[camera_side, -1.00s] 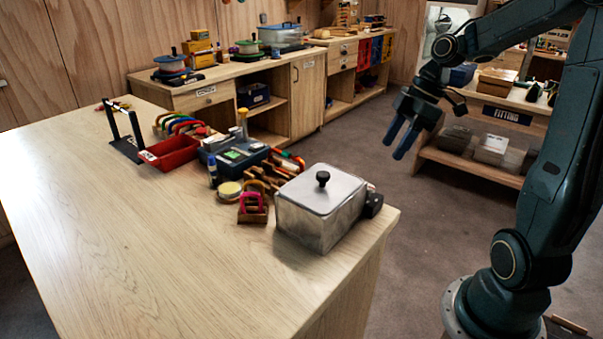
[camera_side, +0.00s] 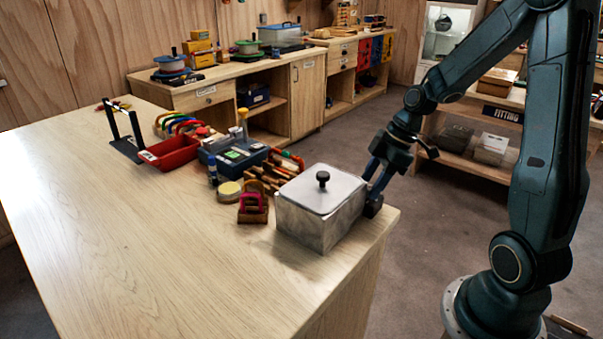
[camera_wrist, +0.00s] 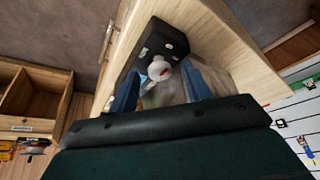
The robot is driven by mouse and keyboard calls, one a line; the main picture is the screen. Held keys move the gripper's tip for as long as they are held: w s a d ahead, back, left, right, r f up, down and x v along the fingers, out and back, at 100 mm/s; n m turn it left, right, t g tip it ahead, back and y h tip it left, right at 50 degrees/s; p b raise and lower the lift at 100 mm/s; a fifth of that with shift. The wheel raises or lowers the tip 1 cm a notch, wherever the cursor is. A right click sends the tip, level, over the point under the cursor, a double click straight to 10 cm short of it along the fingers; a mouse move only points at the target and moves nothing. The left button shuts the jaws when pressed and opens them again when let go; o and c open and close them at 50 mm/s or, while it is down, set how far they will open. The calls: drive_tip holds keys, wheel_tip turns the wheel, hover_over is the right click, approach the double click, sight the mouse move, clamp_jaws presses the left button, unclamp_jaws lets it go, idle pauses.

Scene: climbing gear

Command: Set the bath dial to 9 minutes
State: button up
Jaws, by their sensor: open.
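The bath (camera_side: 318,214) is a metal box with a flat lid and black knob, near the table's right corner. A black control box (camera_side: 373,206) sits on its right side, partly hidden by my gripper. In the wrist view the control box (camera_wrist: 160,45) carries a pale round dial (camera_wrist: 160,69) with a small red mark. The numbers on the dial are too small to read. My gripper (camera_side: 373,188) is open, pointing down at the control box. In the wrist view its two blue fingers (camera_wrist: 162,92) stand on either side of the dial; contact cannot be told.
A red tray (camera_side: 170,152), a blue case (camera_side: 236,158) and several carabiners lie on the table (camera_side: 130,235) left of the bath. The table's front left is clear. Shelves (camera_side: 470,140) stand behind my arm.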

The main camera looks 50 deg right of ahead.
drive_tip(key=c, duration=1)
drive_tip(key=shift+a+m+t+h, duration=0.1)
drive_tip(key=shift+m+t+h, duration=0.25)
drive_tip(key=shift+m, duration=0.85)
drive_tip(key=shift+a+m+t+h, duration=0.15)
drive_tip(key=shift+m+h, duration=0.3)
drive_tip(key=shift+m, duration=0.75)
drive_tip(key=shift+d, duration=0.1)
drive_tip(key=o, duration=1)
drive_tip(key=shift+s, duration=0.1)
